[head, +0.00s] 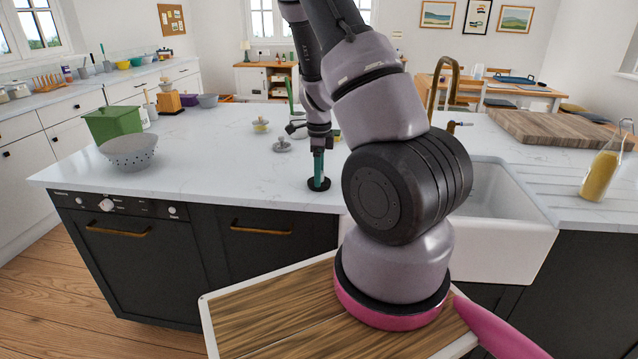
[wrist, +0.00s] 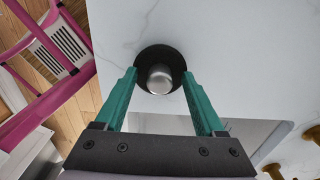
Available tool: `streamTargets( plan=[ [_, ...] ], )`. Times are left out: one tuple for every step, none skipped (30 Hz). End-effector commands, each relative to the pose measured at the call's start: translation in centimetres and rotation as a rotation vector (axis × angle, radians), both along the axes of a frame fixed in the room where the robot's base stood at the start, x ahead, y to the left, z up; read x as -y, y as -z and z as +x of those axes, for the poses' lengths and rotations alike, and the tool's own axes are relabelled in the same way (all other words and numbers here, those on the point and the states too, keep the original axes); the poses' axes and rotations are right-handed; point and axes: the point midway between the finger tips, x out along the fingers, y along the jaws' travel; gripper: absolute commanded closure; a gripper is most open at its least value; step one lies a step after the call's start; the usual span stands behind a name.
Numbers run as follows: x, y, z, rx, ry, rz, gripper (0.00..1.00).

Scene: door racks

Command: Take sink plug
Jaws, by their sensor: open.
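The sink plug (head: 325,186) is a black disc lying flat on the white worktop near its front edge, left of the sink. In the wrist view the plug (wrist: 160,56) shows a round silver knob at its middle. My gripper (head: 318,174), with green fingers, points down right above the plug. In the wrist view my gripper (wrist: 160,78) is open, with one fingertip on each side of the knob and nothing held. The fingertips overlap the disc's edge in that view; I cannot tell whether they touch it.
The white sink (head: 505,240) with a brass tap is to the right. A grey colander (head: 130,152) and a green box (head: 113,122) stand on the left of the worktop. Small lidded items (head: 282,146) stand behind the plug. The worktop around the plug is clear.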

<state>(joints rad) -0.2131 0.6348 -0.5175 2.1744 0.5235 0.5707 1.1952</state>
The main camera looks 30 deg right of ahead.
Motion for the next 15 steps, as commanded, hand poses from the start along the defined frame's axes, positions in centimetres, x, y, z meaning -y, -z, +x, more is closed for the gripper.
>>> streamTargets(
  plan=[
    [0.00,0.11,0.00,0.000,-0.001,0.000,0.29],
    [-0.01,0.12,0.02,0.001,-0.001,-0.001,0.29],
    [-0.02,0.11,0.02,0.001,-0.002,-0.001,0.29],
    [-0.02,0.10,0.02,0.001,-0.002,-0.001,0.29],
    [-0.02,0.09,0.02,0.001,-0.002,-0.001,0.29],
    [-0.02,0.09,0.02,0.001,-0.002,-0.001,0.29],
    [-0.02,0.09,0.02,0.001,-0.002,-0.001,0.36],
    [-0.02,0.08,0.02,0.001,-0.001,-0.001,0.48],
    [-0.02,0.08,0.02,0.001,-0.001,-0.001,0.63],
    [-0.02,0.08,0.02,0.001,-0.001,-0.001,0.75],
    [-0.02,0.08,0.02,0.001,-0.001,-0.001,0.86],
    [-0.02,0.07,0.02,0.001,-0.001,-0.001,1.00],
    [-0.02,0.07,0.02,0.001,-0.001,-0.001,1.00],
    [-0.02,0.07,0.02,0.001,-0.001,-0.001,1.00],
    [-0.02,0.07,0.02,0.001,-0.001,-0.001,1.00]
  ],
)
